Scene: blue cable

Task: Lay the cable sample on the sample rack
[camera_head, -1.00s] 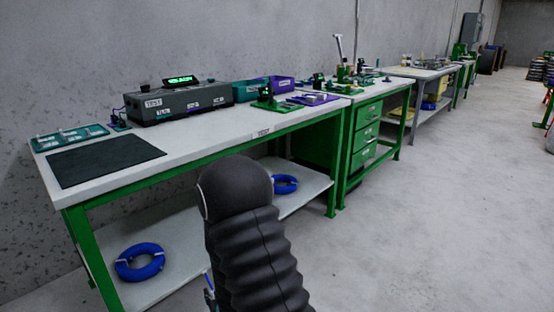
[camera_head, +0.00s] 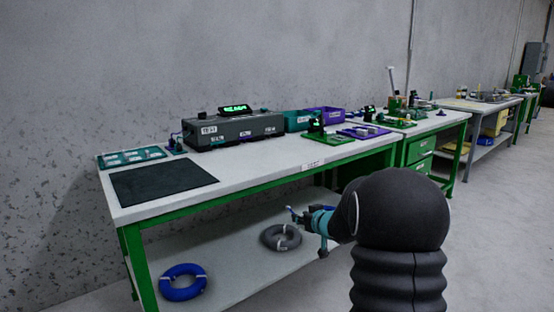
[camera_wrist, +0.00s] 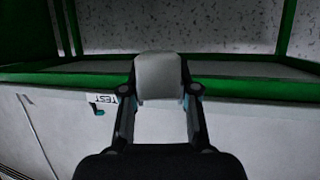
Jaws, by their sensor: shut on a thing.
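My gripper (camera_wrist: 160,90) is shut on a pale grey, blunt piece (camera_wrist: 160,72), which looks to be the cable sample. In the head view my gripper (camera_head: 302,216) is in front of the bench, below its top edge, partly hidden by my dark arm. A small blue and pale tip (camera_head: 291,211) shows at its end. A teal tray with several pale pieces (camera_head: 133,157) lies at the far left back of the bench top; it may be the sample rack, but I cannot read a label on it.
A black mat (camera_head: 160,184) lies in front of the teal tray. A grey TEST box (camera_head: 233,130) stands behind. The bench's green front rail (camera_head: 240,187) is close to my gripper. A blue coil (camera_head: 182,282) and a grey coil (camera_head: 281,238) lie on the lower shelf.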

